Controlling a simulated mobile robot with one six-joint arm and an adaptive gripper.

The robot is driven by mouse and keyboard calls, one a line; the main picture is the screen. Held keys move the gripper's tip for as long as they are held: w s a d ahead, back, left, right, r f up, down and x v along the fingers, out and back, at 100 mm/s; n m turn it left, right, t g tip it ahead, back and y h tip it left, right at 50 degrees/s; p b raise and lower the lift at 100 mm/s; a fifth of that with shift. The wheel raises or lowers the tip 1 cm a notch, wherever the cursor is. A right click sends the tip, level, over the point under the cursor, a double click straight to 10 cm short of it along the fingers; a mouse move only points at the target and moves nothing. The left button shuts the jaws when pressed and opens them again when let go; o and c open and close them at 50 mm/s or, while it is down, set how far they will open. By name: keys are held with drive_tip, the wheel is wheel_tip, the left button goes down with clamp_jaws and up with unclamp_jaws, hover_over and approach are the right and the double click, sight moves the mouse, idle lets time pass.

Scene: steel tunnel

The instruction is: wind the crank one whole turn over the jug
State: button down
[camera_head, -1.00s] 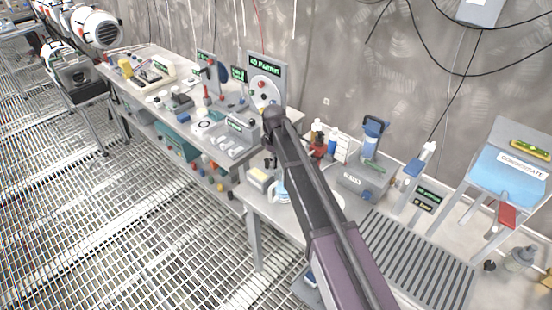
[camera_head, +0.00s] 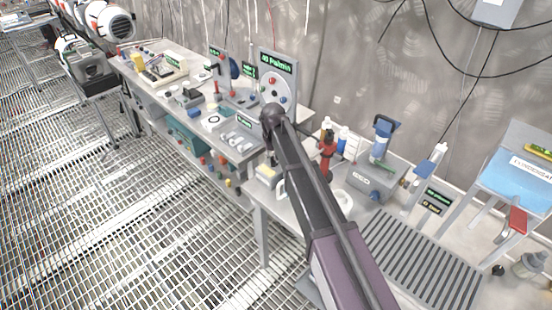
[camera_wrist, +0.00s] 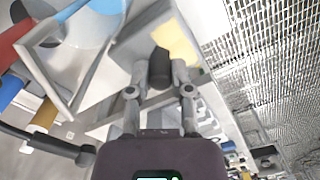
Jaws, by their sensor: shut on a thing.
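In the wrist view my gripper (camera_wrist: 160,72) is shut on a small dark knob (camera_wrist: 158,64), which I take to be the crank's handle. The rest of the crank cannot be told apart from the grey parts around it. In the head view my arm crosses the near bench, and the gripper shows only as small dark parts (camera_head: 271,158) below the arm's end. A white piece that looks like the jug (camera_head: 281,189) shows beside the arm on the near bench, mostly hidden. A pale blue round surface (camera_wrist: 88,22) in the wrist view may be the jug; I cannot tell.
A yellow pad (camera_head: 266,172) lies close to the gripper. A red upright object (camera_head: 328,150), a blue-topped device (camera_head: 381,140) and bottles stand behind my arm. A long bench (camera_head: 195,105) with panels extends left. The grating floor (camera_head: 110,225) is clear.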

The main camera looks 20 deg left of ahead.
drive_tip(key=shift+a+m, duration=0.2)
drive_tip(key=shift+m, duration=0.3)
drive_tip(key=c, duration=0.5)
unclamp_jaws()
drive_tip(key=shift+c, duration=0.2)
drive_tip(key=shift+d+n, duration=0.15)
drive_tip(key=shift+n, duration=0.25)
